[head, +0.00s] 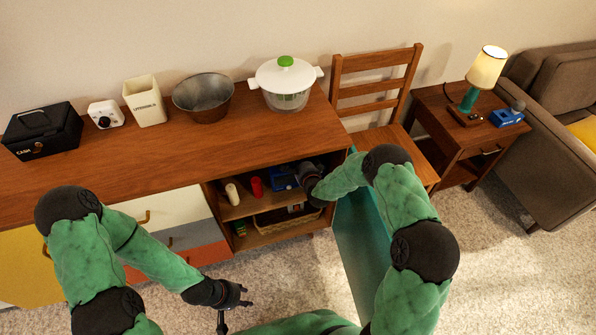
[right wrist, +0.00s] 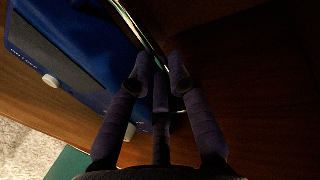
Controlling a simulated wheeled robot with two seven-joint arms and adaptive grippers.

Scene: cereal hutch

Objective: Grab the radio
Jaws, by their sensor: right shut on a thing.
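The blue radio (head: 281,180) is on the upper shelf inside the open cupboard, at its right end. In the right wrist view the radio (right wrist: 85,45) fills the upper left, with a dark grille, a pale knob and a thin metal bar along its edge. My right gripper (right wrist: 162,72) is shut on this bar at the radio's edge. In the head view the right gripper (head: 303,180) reaches into the cupboard and hides part of the radio. My left gripper (head: 236,305) is open and empty, low in front of the drawers.
A cream container (head: 232,193) and a red can (head: 256,187) stand left of the radio. A basket (head: 287,219) is below. The teal door (head: 362,245) stands open beside my right arm. A chair (head: 375,90) is right of the sideboard.

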